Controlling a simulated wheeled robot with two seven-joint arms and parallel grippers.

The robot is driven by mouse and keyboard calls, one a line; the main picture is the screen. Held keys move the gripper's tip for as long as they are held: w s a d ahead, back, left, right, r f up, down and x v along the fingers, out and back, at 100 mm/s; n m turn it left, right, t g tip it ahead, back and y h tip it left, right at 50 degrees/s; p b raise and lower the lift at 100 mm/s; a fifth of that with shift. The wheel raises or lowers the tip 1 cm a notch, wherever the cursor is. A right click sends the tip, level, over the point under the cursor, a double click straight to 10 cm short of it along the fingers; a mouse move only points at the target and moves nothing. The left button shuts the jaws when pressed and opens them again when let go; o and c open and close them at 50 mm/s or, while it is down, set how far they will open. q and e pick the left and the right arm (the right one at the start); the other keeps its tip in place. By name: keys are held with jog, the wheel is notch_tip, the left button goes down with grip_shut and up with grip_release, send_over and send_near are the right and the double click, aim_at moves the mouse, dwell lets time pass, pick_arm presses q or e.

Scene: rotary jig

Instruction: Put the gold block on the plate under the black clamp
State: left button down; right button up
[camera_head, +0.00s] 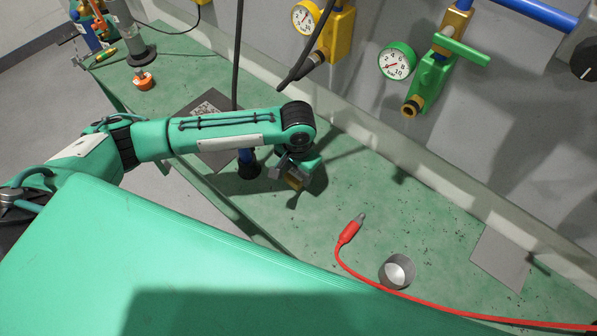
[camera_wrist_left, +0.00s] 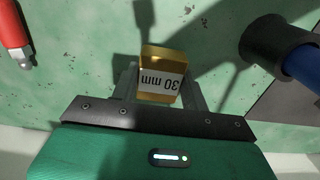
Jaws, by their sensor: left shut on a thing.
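My left gripper (camera_head: 291,177) is shut on the gold block (camera_head: 293,183), over the green bench. In the left wrist view the gold block (camera_wrist_left: 161,75), marked "30 mm", sits between the two fingers of the left gripper (camera_wrist_left: 158,84). A dark grey plate (camera_head: 225,158) lies on the bench, partly hidden behind my left forearm; its edge also shows in the left wrist view (camera_wrist_left: 280,107). I cannot tell whether this is the black clamp. My right gripper is not in view.
A red cable with a plug (camera_head: 349,231) and a grey cup (camera_head: 397,271) are at the bench front. Another grey plate (camera_head: 500,258) lies at right. Gauges and valves (camera_head: 430,80) line the wall. A black rod (camera_head: 238,55) hangs behind my forearm.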

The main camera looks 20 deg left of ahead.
pick_arm(q)
jog(key=shift+w+f+p, duration=0.2)
jog(key=shift+f+p, duration=0.15)
jog(key=shift+f, duration=0.55)
jog(key=shift+f, duration=0.1)
jog(key=c, duration=0.7)
grip_release()
